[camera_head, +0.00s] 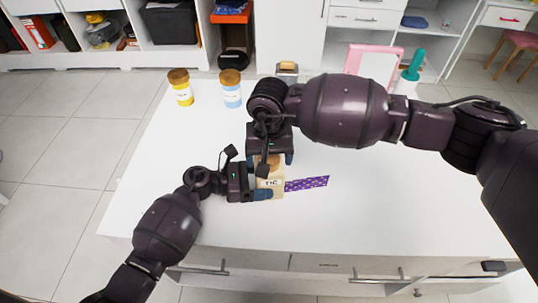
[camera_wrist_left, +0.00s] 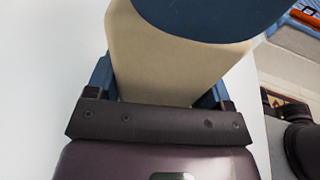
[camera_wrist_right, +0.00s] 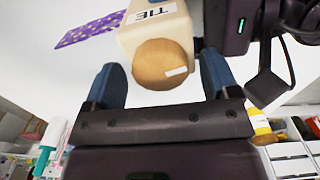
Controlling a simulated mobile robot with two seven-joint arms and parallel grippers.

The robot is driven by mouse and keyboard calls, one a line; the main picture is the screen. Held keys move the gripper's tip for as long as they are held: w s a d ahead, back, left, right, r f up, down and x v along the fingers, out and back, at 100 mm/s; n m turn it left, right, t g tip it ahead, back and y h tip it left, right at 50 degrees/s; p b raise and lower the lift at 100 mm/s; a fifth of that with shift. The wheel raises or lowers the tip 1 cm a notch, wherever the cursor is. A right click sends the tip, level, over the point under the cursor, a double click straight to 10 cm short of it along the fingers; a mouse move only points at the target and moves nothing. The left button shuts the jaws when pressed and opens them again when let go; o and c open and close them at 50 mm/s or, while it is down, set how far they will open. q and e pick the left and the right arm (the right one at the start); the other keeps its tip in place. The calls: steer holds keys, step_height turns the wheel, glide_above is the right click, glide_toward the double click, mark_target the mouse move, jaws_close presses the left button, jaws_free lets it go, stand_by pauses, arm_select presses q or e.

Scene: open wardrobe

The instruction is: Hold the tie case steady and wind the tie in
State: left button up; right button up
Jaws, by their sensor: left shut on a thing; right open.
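The tie case is a cream box (camera_head: 272,186) marked TIE, near the table's front edge. Its round wooden knob (camera_wrist_right: 163,63) faces my right gripper. A purple patterned tie (camera_head: 308,184) sticks out of the case and lies to its right in the head view; it also shows in the right wrist view (camera_wrist_right: 92,29). My left gripper (camera_head: 260,182) is shut on the case, with its fingers on either side of the cream body (camera_wrist_left: 165,60). My right gripper (camera_wrist_right: 160,80) is open, its fingertips on both sides of the knob, with gaps visible.
On the white table (camera_head: 160,150) a yellow jar (camera_head: 182,92) and a light blue jar (camera_head: 231,94) stand at the back left. A pink-framed object (camera_head: 372,63) and a teal bottle (camera_head: 413,65) stand at the back right. The table's right front is clear.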

steer(key=c, duration=0.9)
steer(key=shift+c, duration=0.2)
